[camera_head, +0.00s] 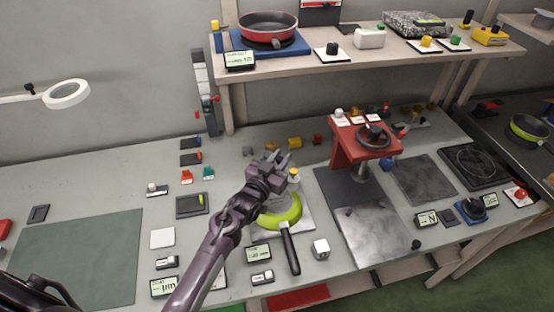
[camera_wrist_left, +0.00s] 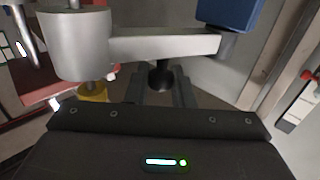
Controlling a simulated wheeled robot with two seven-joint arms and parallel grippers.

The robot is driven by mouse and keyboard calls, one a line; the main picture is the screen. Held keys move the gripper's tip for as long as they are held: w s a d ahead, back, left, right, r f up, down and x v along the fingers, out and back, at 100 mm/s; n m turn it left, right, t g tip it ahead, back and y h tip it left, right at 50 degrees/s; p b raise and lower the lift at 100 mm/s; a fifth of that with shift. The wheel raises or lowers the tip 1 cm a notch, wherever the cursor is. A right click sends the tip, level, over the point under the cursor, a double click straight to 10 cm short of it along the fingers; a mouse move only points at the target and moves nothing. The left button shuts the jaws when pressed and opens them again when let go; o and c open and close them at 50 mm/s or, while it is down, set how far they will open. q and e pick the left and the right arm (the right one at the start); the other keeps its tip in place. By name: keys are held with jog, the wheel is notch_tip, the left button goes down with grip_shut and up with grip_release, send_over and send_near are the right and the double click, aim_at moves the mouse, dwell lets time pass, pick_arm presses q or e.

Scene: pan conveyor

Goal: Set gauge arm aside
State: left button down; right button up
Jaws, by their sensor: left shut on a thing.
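My left gripper (camera_head: 277,160) is over the bench, just above and behind a green pan (camera_head: 283,211) with a black handle. In the left wrist view, the gauge arm (camera_wrist_left: 165,45) is a light grey bar running from a thick grey cylinder to a blue block (camera_wrist_left: 228,14). A black knob (camera_wrist_left: 162,76) under the bar sits between the dark fingers of my left gripper (camera_wrist_left: 162,92), which is shut on it. In the head view my gripper hides most of the gauge arm. My right gripper is not in view.
A red press (camera_head: 365,140) stands right of the pan, with a dark plate beneath it. A shelf (camera_head: 360,63) behind carries a red pan (camera_head: 268,28). Small blocks and displays lie around the green pan. A green mat (camera_head: 80,255) at left is clear.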

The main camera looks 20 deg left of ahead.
aim_at(279, 162)
pick_arm(q)
jog(key=shift+w+d+n+y, duration=0.2)
jog(key=shift+n+y, duration=0.1)
jog(key=shift+y, duration=0.1)
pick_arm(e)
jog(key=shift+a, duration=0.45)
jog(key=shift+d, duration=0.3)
pick_arm(q)
jog(key=c, duration=1.3)
grip_release()
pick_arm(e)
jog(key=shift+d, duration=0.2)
pick_arm(q)
jog(key=shift+s+f, duration=0.1)
jog(key=shift+s, duration=0.15)
jog(key=s, duration=0.2)
jog(key=s+b, duration=0.1)
jog(key=s, duration=0.1)
jog(key=s+a, duration=0.1)
jog(key=s, duration=0.1)
jog(key=shift+s+b, duration=0.1)
jog(key=shift+b, duration=0.25)
jog(key=shift+s, duration=0.45)
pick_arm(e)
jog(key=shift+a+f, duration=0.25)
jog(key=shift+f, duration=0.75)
